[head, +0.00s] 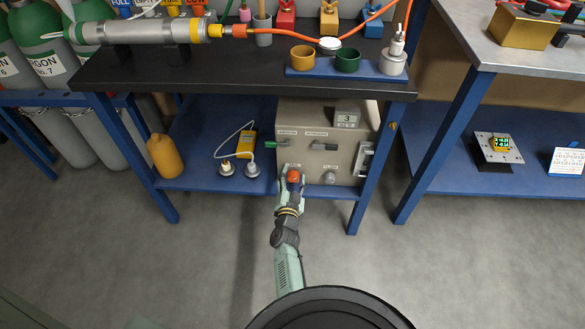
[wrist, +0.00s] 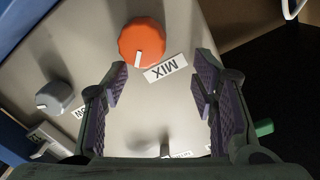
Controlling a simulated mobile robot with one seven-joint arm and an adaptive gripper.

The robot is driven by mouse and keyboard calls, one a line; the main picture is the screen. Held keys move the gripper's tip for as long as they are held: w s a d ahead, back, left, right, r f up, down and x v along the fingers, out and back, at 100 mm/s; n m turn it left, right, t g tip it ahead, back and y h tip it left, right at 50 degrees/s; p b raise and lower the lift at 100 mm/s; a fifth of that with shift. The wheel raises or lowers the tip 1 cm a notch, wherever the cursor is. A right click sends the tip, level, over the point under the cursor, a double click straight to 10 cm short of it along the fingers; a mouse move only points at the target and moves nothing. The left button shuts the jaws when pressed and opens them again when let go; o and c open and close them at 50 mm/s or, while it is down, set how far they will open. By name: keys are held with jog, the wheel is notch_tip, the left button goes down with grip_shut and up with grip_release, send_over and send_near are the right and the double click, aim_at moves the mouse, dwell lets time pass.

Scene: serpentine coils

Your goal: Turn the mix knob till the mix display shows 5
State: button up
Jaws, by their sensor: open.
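The orange mix knob (wrist: 142,43) with a white pointer mark is on the front of a beige box, beside a label reading MIX (wrist: 165,68). In the head view the knob (head: 293,176) shows at the box's lower left, right at the end of my arm. My gripper (wrist: 160,82) is open and empty, its fingertips apart from the knob in the wrist view, with the knob just beyond them. In the head view my gripper (head: 291,184) is small and partly overlaps the knob. The display (head: 347,118) at the box's upper right shows 3.
A grey knob (wrist: 54,97) sits beside the orange one. The box (head: 310,116) also carries a green lever (head: 277,144), a dark lever (head: 325,146) and a side handle (head: 365,160). It stands on a blue lower shelf (head: 190,150) under a black bench top, between blue legs (head: 370,180).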

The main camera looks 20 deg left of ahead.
jog(key=shift+r, duration=3.5)
